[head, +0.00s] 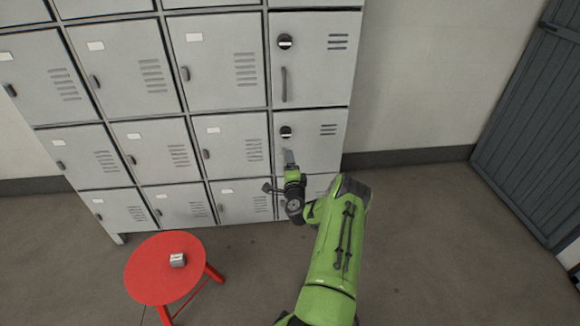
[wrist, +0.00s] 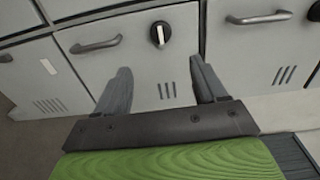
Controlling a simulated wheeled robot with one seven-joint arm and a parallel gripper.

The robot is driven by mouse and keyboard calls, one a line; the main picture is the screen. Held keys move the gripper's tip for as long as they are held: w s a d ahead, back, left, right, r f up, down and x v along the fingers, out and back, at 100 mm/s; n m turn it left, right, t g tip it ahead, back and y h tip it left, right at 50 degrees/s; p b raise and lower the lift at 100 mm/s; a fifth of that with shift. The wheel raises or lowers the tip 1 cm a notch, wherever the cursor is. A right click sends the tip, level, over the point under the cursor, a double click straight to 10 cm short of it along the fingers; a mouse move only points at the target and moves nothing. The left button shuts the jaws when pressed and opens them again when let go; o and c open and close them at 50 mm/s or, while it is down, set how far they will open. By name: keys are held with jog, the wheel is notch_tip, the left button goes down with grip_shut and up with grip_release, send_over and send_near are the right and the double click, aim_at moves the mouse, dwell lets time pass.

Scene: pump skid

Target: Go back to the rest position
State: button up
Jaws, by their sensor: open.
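My gripper (wrist: 160,92) is open and empty in the wrist view, its two grey fingers apart in front of a locker door (wrist: 138,62). That door has a black dial (wrist: 160,34) and a bar handle (wrist: 96,45). In the head view my gripper (head: 288,158) is at the lower part of the right-hand locker column, in front of the door with the lower dial (head: 286,132). The head view does not show clearly whether the fingers touch the door. My green arm reaches up from the bottom of the picture and hides part of the lowest right door.
A dark slatted door (head: 535,120) is at the right. The floor (head: 430,240) right of my arm is clear.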

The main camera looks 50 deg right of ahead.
dwell(0.3)
jog(key=w+a+r+n+t+y, duration=0.2)
jog(key=w+a+r+n+y, duration=0.35)
jog(key=a, duration=0.35)
jog(key=w+a+r+n+t+y, duration=0.1)
jog(key=w+a+r+n+y, duration=0.4)
jog(key=w+a+r+n, duration=0.25)
jog(key=s+a+r+n+g+y, duration=0.2)
jog(key=a+r+n, duration=0.2)
jog(key=a, duration=0.5)
jog(key=s+a+r+n+g+y, duration=0.15)
jog(key=a+r+n, duration=0.25)
jog(key=a, duration=0.6)
jog(key=s+a+r+n+g, duration=0.45)
jog(key=s+a, duration=0.45)
jog(key=s, duration=0.4)
jog(key=s+a+n+g+h, duration=0.1)
jog(key=s+a+g, duration=0.1)
jog(key=s, duration=2)
notch_tip(320, 180, up, 13)
jog(key=p, duration=1.3)
jog(key=shift+w+a+r, duration=0.15)
jog(key=shift+w+r, duration=0.05)
jog(key=shift+w, duration=0.2)
